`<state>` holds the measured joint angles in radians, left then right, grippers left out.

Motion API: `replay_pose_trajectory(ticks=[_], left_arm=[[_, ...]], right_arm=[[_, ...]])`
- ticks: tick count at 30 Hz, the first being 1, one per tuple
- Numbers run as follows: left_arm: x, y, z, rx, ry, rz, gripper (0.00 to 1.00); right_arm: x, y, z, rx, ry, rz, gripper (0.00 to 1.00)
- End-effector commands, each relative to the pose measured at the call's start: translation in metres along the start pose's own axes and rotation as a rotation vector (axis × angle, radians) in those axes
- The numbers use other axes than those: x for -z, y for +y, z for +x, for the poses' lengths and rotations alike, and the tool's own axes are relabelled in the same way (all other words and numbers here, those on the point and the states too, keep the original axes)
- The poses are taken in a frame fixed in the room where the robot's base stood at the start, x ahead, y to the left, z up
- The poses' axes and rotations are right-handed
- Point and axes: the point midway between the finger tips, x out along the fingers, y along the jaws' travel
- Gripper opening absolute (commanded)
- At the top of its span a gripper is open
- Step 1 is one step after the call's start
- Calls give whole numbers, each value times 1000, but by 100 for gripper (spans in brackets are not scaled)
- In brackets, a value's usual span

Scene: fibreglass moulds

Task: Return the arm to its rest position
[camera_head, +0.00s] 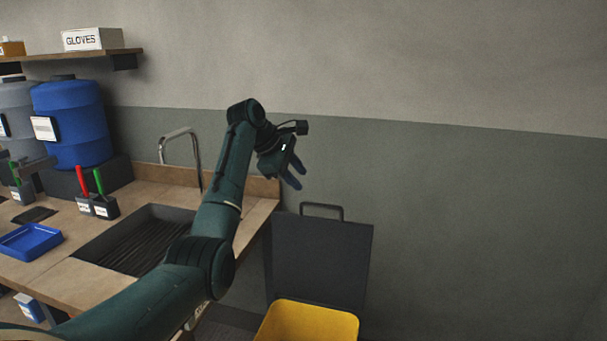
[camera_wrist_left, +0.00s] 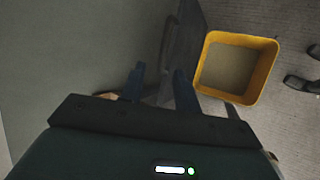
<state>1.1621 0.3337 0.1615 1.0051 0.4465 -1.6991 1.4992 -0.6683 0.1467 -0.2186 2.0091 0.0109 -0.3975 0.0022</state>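My left arm reaches in from the lower left of the head view, its dark green links crossing in front of the counter. My left gripper (camera_head: 295,174) is raised in front of the grey-green wall, beyond the counter's right end and above the dark lid. Its fingers point down and to the right. In the left wrist view the two blue-grey fingers (camera_wrist_left: 158,78) stand apart with nothing between them. My right gripper is in neither view.
A yellow bin (camera_head: 315,323) stands right of the counter, its dark lid (camera_head: 320,262) upright behind it. The counter (camera_head: 258,212) carries a sink (camera_head: 140,240), tap (camera_head: 194,150), blue tray (camera_head: 30,241) and blue drum (camera_head: 75,125). Space to the right is clear.

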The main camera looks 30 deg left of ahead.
Motion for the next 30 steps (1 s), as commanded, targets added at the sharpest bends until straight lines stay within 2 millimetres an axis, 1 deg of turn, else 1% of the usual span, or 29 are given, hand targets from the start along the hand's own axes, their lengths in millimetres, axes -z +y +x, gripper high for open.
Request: replay_pose_trajectory(ticks=[5, 8, 11, 14, 15, 17, 18, 20, 21, 23, 24, 25, 26, 27, 29, 30], left_arm=[[0, 0, 0, 0, 0, 0, 32], [2, -4, 8, 1, 11, 14, 32], [11, -21, 34, 0, 51, 83, 32], [24, -51, 73, -3, 117, 214, 32], [29, -66, 91, -4, 144, 280, 32], [35, -91, 116, -5, 183, 390, 32], [38, -110, 132, -4, 209, 469, 32], [42, -140, 154, -3, 240, 593, 32], [42, -162, 168, 0, 256, 678, 32], [42, -196, 185, 0, 277, 805, 32], [40, -218, 195, 1, 285, 890, 32], [39, -236, 201, 1, 291, 954, 32], [36, -254, 207, -2, 294, 1017, 32], [32, -278, 213, -4, 296, 1100, 32], [24, -315, 219, -13, 295, 1223, 32], [17, -339, 220, -21, 294, 1302, 32]], right_arm=[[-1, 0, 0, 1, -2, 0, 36], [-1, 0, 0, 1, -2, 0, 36], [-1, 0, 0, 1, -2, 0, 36], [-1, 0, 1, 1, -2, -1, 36], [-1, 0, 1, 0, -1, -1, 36], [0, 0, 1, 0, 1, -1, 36], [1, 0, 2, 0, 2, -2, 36], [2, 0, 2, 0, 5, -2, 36], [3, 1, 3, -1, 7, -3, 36], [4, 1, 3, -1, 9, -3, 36], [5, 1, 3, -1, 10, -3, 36], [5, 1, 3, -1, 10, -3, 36], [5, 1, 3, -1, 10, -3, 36], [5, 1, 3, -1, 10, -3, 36], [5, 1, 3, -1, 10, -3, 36], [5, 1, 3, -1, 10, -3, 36]])
